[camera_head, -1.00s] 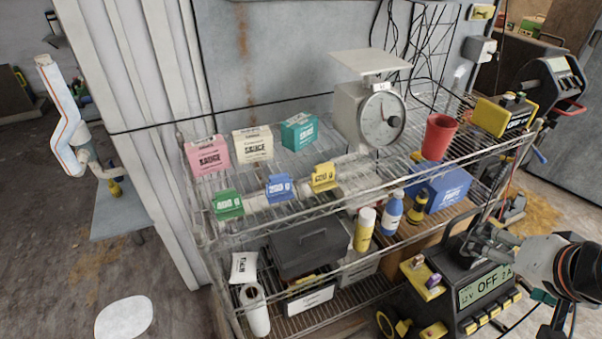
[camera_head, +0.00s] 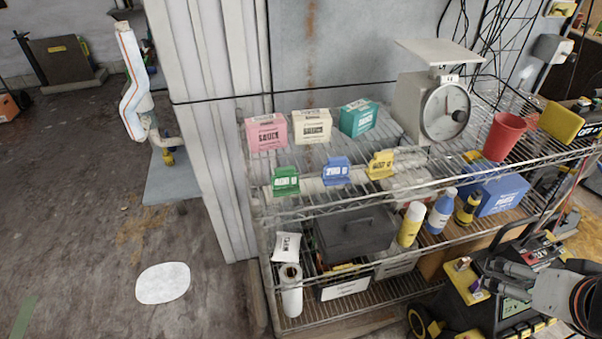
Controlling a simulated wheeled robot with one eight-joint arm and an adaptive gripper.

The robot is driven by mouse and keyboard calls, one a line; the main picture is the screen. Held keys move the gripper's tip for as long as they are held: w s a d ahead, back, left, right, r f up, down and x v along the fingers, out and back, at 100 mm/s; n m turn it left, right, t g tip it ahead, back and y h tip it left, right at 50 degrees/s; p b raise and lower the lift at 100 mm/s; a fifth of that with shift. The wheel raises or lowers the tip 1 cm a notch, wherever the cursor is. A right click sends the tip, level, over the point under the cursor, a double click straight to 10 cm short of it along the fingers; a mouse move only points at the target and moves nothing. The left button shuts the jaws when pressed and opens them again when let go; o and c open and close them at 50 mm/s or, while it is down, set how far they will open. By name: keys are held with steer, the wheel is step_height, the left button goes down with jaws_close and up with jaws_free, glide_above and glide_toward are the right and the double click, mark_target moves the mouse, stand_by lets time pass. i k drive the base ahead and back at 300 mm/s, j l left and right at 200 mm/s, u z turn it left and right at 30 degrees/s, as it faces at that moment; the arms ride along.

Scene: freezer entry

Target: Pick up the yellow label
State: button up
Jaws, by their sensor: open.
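The yellow label (camera_head: 380,165) stands at the front edge of the upper wire shelf. It is the rightmost of three small labels there, beside a blue label (camera_head: 335,170) and a green label (camera_head: 286,181). Its printing is too small to read surely. My gripper (camera_head: 497,276) is at the lower right, low in front of the rack and well apart from the yellow label. Its fingers point left, and it is open with nothing seen between them. Part of it lies over a dark device with a display.
Pink (camera_head: 267,132), cream (camera_head: 312,126) and teal (camera_head: 358,118) sauce boxes stand behind the labels. A scale (camera_head: 434,105) and a red cup (camera_head: 505,136) are to the right. Bottles (camera_head: 411,225) and a dark box (camera_head: 352,236) fill the lower shelves. Floor at left is mostly clear.

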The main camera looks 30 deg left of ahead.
mark_target(380, 167)
steer(key=j+u, duration=0.3)
steer(key=u, duration=0.15)
steer(key=i+j+u, duration=0.1)
steer(key=j+u, duration=0.15)
steer(key=u, duration=0.15)
